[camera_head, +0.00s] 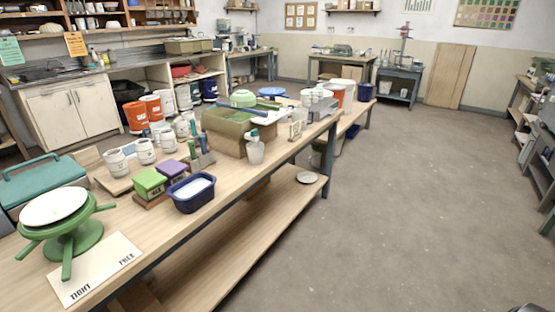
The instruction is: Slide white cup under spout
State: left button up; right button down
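Several white cup-like jars with dark markings stand on a board on the long wooden table, among them one at the left end (118,162), one in the middle (145,152) and one to the right (167,141). I cannot tell which, if any, is the task's white cup. More white containers (181,127) stand behind them. I cannot make out a spout. Orange buckets (136,116) and white buckets (183,97) stand at the back left; any taps on them are too small to tell. Neither of my grippers is in view.
The long table (235,188) also holds a green turntable (72,236), a blue tub (192,193), green (149,182) and purple (172,171) blocks, a spray bottle (254,149) and a cardboard box (228,143). The floor (410,200) to the right is clear.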

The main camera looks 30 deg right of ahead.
aim_at(255, 151)
jog(key=z, duration=0.85)
jog(key=i, duration=0.8)
jog(key=u, duration=0.1)
